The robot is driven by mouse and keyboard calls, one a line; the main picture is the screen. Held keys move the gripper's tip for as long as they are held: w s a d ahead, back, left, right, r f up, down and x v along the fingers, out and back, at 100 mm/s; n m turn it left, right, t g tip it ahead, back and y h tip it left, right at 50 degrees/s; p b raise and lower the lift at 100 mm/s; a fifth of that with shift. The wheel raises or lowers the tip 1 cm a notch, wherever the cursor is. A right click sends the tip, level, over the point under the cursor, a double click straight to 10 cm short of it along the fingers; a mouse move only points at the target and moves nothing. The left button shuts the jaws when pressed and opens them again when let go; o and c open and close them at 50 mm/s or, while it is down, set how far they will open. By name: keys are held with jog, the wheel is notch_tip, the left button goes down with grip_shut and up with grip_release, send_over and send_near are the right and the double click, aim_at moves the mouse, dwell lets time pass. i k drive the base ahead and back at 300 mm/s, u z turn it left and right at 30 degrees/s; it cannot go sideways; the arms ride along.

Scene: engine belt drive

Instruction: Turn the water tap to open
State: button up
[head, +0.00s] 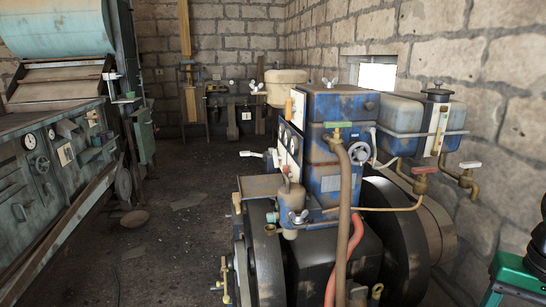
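Several lever taps show on and beside the blue engine (330,105); I cannot tell which one is the water tap. One tap has a green handle (338,125) and sits on top of a brown pipe at the front of the engine. A brass tap with a red handle (425,169) is on the pipework to the right. Another brass tap with a pale handle (470,165) is farther right, under the grey-blue tank (400,112). Whether any tap is open or shut is unclear. My gripper is not in view.
Large dark wheels (400,235) and a red hose (352,245) are low on the engine. A green and black object (515,280) is cut off at the lower right. A worn control bench (45,165) stands left. The floor (180,220) between is mostly clear.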

aim_at(338, 124)
jog(key=u, duration=0.65)
jog(key=k, duration=1.1)
jog(key=z, duration=0.8)
jog(key=i, duration=1.05)
